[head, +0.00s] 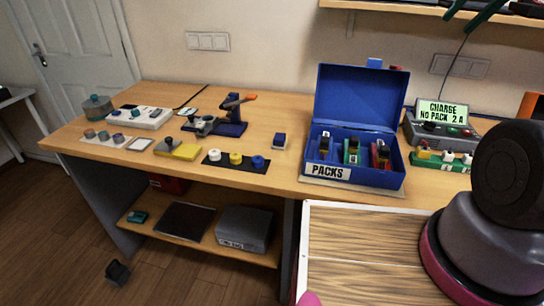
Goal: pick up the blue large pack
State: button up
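An open blue box labelled PACKS (335,173) stands on the workbench right of the middle, its lid (355,97) raised against the wall side. Inside it stand a dark blue pack (325,146) at the left, a green pack (352,151) in the middle and a red pack (380,156) at the right. A small dark blue block (280,140) sits on the bench left of the box. I cannot tell from this view which blue item is the large pack. My gripper is not in view; part of my arm shows at the right.
A charger with a lit screen reading "CHARGE NO PACK 2 A" (442,113) stands right of the box, behind a green strip (440,161). A black strip with several round knobs (236,160) and a blue clamp-like fixture (228,127) lie left. A shelf (440,12) overhangs the right.

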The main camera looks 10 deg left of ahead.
aim_at(322, 155)
jog(key=j+u, duration=0.3)
jog(key=j+z, duration=0.1)
jog(key=z, duration=0.25)
jog(key=j+z, duration=0.15)
jog(key=z, duration=0.2)
jog(key=j+z, duration=0.1)
jog(key=z, duration=0.25)
jog(key=k+j+z, duration=0.15)
jog(key=j, duration=0.25)
jog(key=k+j+z, duration=0.15)
jog(key=j, duration=0.25)
jog(key=k+j+z, duration=0.2)
jog(key=j, duration=0.2)
jog(key=k+j+z, duration=0.15)
jog(key=j, duration=0.2)
jog(key=k+j, duration=0.15)
jog(key=j, duration=0.15)
jog(key=k+j, duration=0.15)
jog(key=j, duration=0.2)
